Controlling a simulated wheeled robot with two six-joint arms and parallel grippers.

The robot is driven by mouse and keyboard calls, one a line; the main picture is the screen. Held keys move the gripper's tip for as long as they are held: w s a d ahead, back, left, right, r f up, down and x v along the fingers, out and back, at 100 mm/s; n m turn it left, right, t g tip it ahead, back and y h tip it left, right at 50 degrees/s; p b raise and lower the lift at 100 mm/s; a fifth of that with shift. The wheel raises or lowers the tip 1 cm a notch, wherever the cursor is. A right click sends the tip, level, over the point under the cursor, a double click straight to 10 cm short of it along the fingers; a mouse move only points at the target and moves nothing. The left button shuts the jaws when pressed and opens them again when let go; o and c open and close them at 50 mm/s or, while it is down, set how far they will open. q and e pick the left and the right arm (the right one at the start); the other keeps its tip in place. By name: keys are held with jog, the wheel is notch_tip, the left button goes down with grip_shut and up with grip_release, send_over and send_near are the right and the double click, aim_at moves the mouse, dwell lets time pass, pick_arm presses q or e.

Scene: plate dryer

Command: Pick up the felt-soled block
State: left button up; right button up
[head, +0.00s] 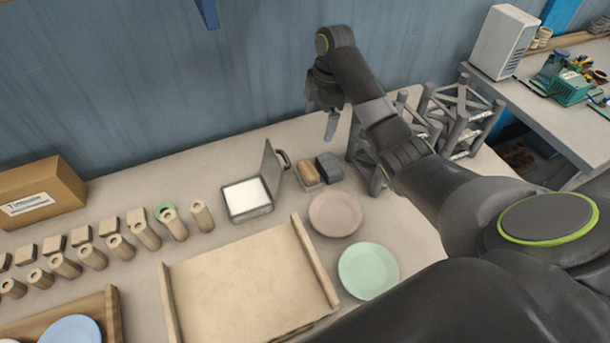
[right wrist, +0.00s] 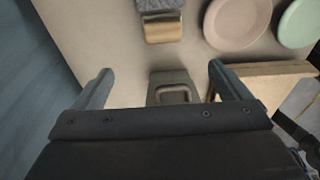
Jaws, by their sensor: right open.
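A small tan block (head: 309,172) with a grey edge lies at the table's back, right of the open metal box. A dark grey, felt-like block (head: 329,167) sits right beside it. In the right wrist view the tan block (right wrist: 162,29) and the fuzzy grey block (right wrist: 158,5) show at the top, close together. I cannot tell which one has the felt sole, as the undersides are hidden. My right gripper (head: 322,116) is open and empty, above and behind the blocks near the wall. Its spread fingers (right wrist: 160,85) show in the wrist view. My left gripper is not in view.
The open box (head: 247,215) holds a white pad; its raised lid (head: 271,167) has a handle. A pink plate (head: 335,214) and a green plate (head: 368,270) lie in front of the blocks. A grey frame (head: 368,165) stands to the right. Wooden pieces line the left.

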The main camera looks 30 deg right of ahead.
jog(key=f+b, duration=0.1)
jog(key=b, duration=1.1)
send_near(308, 169)
jog(key=f, duration=0.5)
jog(key=shift+a, duration=0.3)
jog(key=f, duration=0.3)
jog(key=shift+a+f, duration=0.3)
jog(key=shift+a, duration=0.1)
jog(key=c, duration=1)
jog(key=shift+c, duration=0.4)
jog(key=shift+r, duration=0.15)
